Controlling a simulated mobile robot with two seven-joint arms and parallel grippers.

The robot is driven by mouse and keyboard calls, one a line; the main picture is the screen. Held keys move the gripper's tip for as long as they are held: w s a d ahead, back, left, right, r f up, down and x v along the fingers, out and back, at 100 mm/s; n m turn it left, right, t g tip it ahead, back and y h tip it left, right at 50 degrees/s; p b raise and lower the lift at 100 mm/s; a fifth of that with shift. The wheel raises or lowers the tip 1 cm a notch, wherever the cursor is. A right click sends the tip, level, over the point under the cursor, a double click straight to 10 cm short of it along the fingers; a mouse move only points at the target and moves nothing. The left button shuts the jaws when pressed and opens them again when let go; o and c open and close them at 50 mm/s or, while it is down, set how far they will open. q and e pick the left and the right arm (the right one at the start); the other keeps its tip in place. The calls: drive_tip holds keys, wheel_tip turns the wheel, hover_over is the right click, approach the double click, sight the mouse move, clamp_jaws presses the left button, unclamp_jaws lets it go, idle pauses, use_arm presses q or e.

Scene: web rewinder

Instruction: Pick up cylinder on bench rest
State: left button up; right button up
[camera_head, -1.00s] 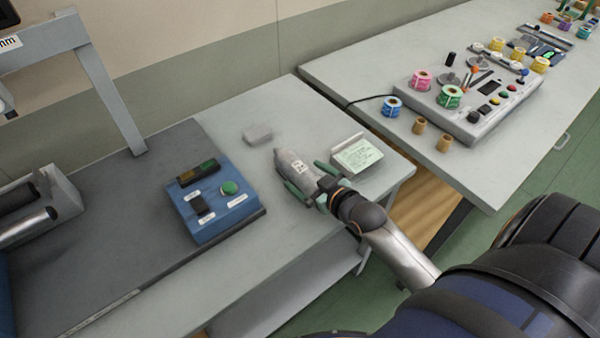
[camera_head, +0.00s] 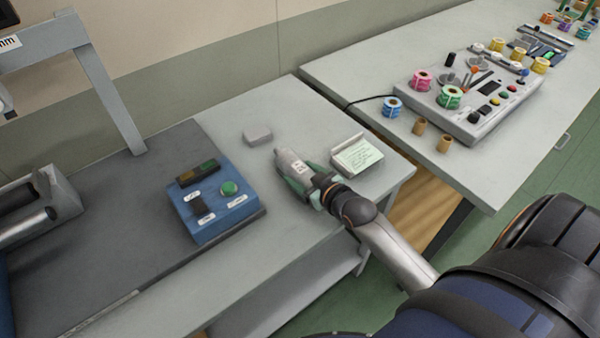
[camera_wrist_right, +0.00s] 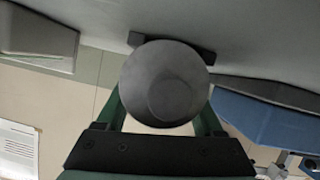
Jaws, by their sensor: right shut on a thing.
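The cylinder (camera_head: 291,164) is a grey, rounded piece with a white label, lying over the near bench by its right end. My right gripper (camera_head: 300,181) is shut on it, with a green finger along each side. In the right wrist view the cylinder (camera_wrist_right: 165,82) shows end-on as a dark grey disc between the green fingers of the gripper (camera_wrist_right: 165,110). A small grey block (camera_head: 257,135), perhaps part of the rest, sits on the bench just beyond the cylinder. I cannot tell whether the cylinder touches the bench. My left gripper is not in view.
A blue control box (camera_head: 215,206) with a green button stands to the left. A stand with a green note (camera_head: 357,156) is close on the right of the gripper. A second bench (camera_head: 480,170) at the right carries a grey panel (camera_head: 465,105) and several coloured rolls.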

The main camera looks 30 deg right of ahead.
clamp_jaws()
